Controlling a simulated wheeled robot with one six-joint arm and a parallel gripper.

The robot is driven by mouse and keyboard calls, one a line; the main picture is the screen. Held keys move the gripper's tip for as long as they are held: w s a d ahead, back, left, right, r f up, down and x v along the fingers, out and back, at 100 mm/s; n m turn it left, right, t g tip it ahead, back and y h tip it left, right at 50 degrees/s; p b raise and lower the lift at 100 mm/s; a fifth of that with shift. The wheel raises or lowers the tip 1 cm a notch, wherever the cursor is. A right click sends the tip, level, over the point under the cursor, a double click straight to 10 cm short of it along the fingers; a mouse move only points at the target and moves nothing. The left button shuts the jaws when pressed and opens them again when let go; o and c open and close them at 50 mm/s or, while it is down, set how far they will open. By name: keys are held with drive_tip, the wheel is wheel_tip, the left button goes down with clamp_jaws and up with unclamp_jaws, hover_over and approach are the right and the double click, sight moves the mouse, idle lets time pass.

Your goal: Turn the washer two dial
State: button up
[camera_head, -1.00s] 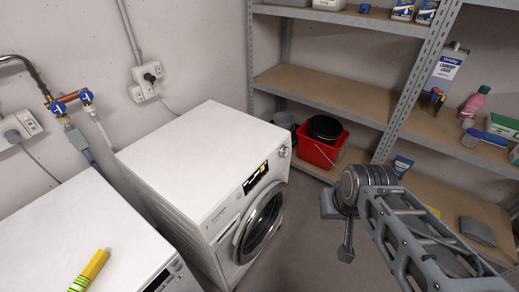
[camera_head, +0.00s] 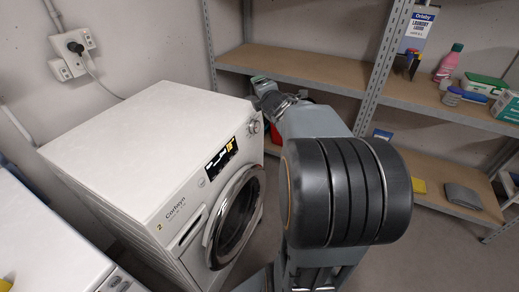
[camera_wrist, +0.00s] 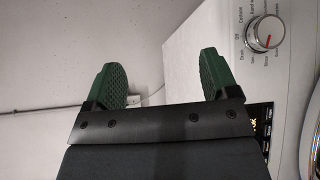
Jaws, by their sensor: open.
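Washer two (camera_head: 130,150) is a white front loader with a yellow "2" on its front. Its dial (camera_head: 254,127) is at the right end of the panel, beyond the lit display. In the wrist view the dial (camera_wrist: 265,33) is a round silver knob with a red pointer mark and printed settings around it. My gripper (camera_wrist: 160,70) is open and empty, its green pads apart. The dial lies to the right of both pads in that view, not between them. In the head view my gripper (camera_head: 262,82) is small, near the washer's far right corner, partly hidden by my arm.
A metal shelf unit (camera_head: 300,70) with bottles and boxes stands behind and to the right. A red bucket (camera_head: 276,135) is mostly hidden behind my arm. Another white washer (camera_head: 45,245) is at lower left. A wall socket (camera_head: 72,47) with a cable is behind.

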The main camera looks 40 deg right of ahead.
sight(258, 127)
drive_tip(key=s+d+f+n+y+b, duration=0.2)
drive_tip(key=d+f+n+y+b, duration=0.15)
drive_tip(key=f+n, duration=0.3)
drive_tip(key=s+d+f+n+t+y+b, duration=0.1)
drive_tip(key=s+d+f+n+y+b, duration=0.1)
drive_tip(key=f+n+y+b, duration=0.5)
drive_tip(key=s+d+f+n+y+b, duration=0.25)
drive_tip(key=f+n, duration=0.25)
drive_tip(key=n, duration=0.4)
drive_tip(key=shift+h, duration=0.5)
drive_tip(key=x, duration=0.8)
drive_tip(key=b+x, duration=0.1)
drive_tip(key=x, duration=0.3)
drive_tip(key=shift+w+r, duration=0.25)
drive_tip(key=shift+w, duration=0.1)
drive_tip(key=shift+c, duration=0.3)
drive_tip(key=c, duration=0.9)
drive_tip(key=shift+o, duration=0.2)
drive_tip(key=shift+m, duration=0.25)
